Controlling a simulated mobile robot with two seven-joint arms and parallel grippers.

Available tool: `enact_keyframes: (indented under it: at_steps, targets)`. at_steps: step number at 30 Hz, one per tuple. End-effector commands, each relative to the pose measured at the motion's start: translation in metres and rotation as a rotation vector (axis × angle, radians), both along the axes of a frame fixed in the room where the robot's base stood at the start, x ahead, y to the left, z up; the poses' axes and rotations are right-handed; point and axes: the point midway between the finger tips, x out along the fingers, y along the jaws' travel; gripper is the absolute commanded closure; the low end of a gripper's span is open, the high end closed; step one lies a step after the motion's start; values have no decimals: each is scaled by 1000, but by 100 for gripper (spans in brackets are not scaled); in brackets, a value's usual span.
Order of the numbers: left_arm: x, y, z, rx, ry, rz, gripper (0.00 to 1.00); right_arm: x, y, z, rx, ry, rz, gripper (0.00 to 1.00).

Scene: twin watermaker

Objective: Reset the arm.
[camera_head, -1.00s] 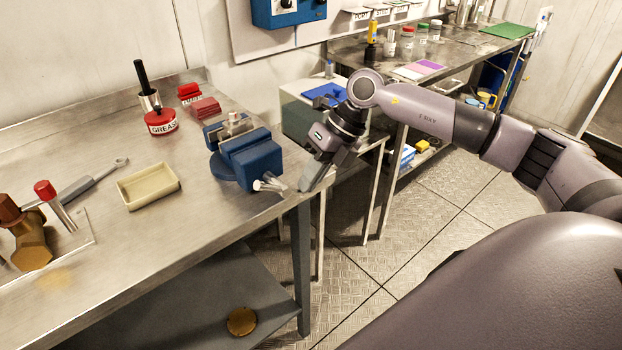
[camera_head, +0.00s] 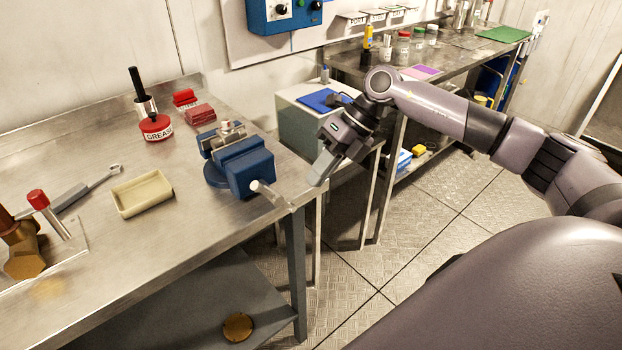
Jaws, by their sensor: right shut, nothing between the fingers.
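My right arm comes in from the right side of the head view and bends down at the wrist. My right gripper (camera_head: 318,181) is shut and empty, fingers pointing down and left, just off the right corner of the steel workbench (camera_head: 215,240). It is to the right of the blue vise (camera_head: 243,163) and apart from it. The vise stands at the bench's right end, with its handle sticking out toward the front edge. My left gripper is not in view.
A cream tray (camera_head: 143,194), a red grease tin (camera_head: 156,127) and a brass fitting (camera_head: 22,248) stand on the bench. A cabinet with a blue top item (camera_head: 318,100) is behind my gripper. A second bench (camera_head: 470,43) runs behind. The floor (camera_head: 400,240) is clear.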

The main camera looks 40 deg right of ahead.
Motion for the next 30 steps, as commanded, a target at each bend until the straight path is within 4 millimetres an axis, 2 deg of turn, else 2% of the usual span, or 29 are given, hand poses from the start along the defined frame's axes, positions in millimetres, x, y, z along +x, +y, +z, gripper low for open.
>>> enact_keyframes:
  at_steps: [1,6,12,18,30]
  targets:
    - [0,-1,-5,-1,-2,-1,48,-1,-11,7,-3,-7,-6,100]
    - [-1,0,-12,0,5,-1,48,-6,-37,35,-2,-5,-5,100]
    - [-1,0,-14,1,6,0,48,-11,-57,57,-1,-4,-2,100]
    - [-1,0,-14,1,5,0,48,-12,-63,63,-1,-2,-2,100]
    - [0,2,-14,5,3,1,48,-12,-63,63,-1,-2,-2,100]
